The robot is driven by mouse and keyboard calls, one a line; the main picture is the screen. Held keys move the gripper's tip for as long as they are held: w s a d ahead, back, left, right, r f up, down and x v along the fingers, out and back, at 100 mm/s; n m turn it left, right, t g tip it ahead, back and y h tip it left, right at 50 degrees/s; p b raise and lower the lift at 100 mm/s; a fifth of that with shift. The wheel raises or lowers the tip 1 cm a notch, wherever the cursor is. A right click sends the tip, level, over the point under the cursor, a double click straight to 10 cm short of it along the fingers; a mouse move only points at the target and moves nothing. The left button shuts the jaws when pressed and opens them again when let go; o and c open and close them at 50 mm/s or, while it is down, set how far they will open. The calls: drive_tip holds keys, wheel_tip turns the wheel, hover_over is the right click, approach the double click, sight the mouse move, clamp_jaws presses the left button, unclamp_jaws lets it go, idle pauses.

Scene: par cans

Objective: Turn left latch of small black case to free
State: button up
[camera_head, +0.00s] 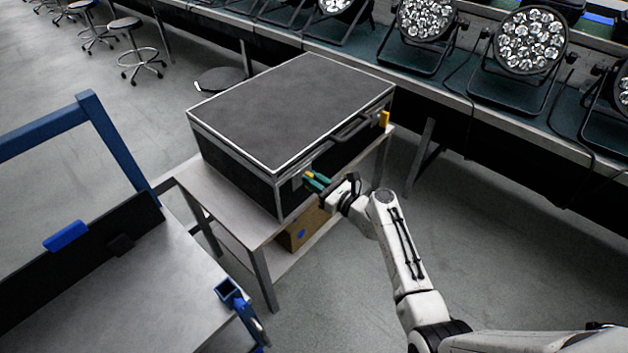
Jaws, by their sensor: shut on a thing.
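The small black case (290,105) with silver edges stands closed on a grey table. Its front, with a black handle (350,131), faces the lower right. The left latch (307,174) shows a bit of yellow at the left part of the front. My gripper (316,180), with green fingertips, is at this latch and shut on it. The fingers partly hide the latch, so its exact angle cannot be told. The right latch (384,119), yellow, sits near the right end of the front.
The grey table (218,201) carries the case, with a brown box (300,232) on its lower shelf. A blue-framed cart (130,290) stands at the left front. A long bench with several par cans (529,42) runs behind. Stools (135,45) stand at the back left. Floor is clear at right.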

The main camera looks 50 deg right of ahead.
drive_tip(key=shift+n, duration=0.3)
clamp_jaws()
drive_tip(key=n+b, duration=0.4)
drive_tip(key=n, duration=0.1)
drive_tip(key=a+n+b, duration=0.1)
drive_tip(key=n+b, duration=0.1)
drive_tip(key=n, duration=0.1)
drive_tip(key=shift+w+a+f, duration=0.1)
drive_tip(key=shift+f, duration=0.2)
drive_tip(key=n+b, duration=0.4)
drive_tip(key=n, duration=0.1)
drive_tip(key=shift+a+f+b, duration=0.25)
drive_tip(key=shift+f+b, duration=0.05)
drive_tip(key=shift+n+b, duration=1.6)
drive_tip(key=shift+n, duration=0.5)
drive_tip(key=shift+a, duration=0.1)
drive_tip(key=o, duration=0.7)
unclamp_jaws()
drive_tip(key=shift+f, duration=0.1)
drive_tip(key=shift+o, duration=0.3)
